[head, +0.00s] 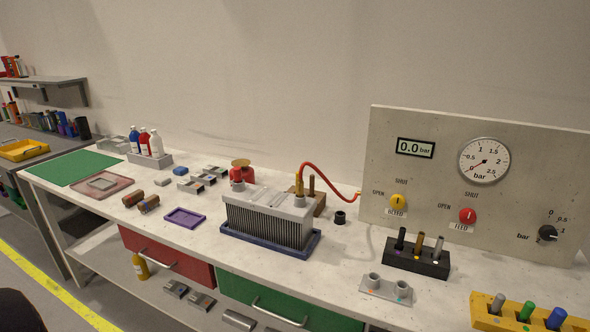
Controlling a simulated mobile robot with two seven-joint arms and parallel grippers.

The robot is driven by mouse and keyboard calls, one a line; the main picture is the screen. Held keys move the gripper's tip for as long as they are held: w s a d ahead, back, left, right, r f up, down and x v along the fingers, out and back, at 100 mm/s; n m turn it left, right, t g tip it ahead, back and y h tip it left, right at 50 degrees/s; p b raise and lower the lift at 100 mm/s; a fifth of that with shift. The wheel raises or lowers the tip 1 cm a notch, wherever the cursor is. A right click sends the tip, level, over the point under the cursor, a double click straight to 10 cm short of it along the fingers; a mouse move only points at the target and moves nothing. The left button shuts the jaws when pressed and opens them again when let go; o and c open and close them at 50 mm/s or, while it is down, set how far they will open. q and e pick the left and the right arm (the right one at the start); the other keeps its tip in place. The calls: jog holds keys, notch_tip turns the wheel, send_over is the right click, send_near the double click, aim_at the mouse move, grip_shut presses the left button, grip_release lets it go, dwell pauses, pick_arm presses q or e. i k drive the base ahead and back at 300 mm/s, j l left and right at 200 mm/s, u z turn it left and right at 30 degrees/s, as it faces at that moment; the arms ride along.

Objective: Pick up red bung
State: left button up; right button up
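A small red piece (237,176), which may be the red bung, shows at the left end of the finned grey block (268,210). I cannot tell if it sits in the block's left port or just behind it. A larger red item with a brass-coloured top (242,163) stands right behind and partly overlaps it. The block rests in a blue tray (312,246). A red hose (327,172) joins a brass fitting (299,184) at the block's right end. Neither of my grippers is in view.
A gauge panel (380,150) reading 0.0 bar stands at the right. In front are a black holder (416,262), a grey two-cup plate (386,290) and a yellow rack (484,310). A purple tray (185,217) lies left of the block. Bare worktop (345,262) shows right of the block.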

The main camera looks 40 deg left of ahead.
aim_at(237, 170)
jog(key=u, duration=1.6)
jog(key=i+j+z, duration=0.1)
jog(key=i+j, duration=0.35)
jog(key=j, duration=0.25)
jog(key=i+j+z, duration=0.15)
jog(key=j, duration=0.2)
jog(key=i+j+z, duration=0.1)
jog(key=i+j, duration=0.35)
jog(key=j, duration=0.3)
jog(key=i+j+z, duration=0.15)
jog(key=j, duration=0.25)
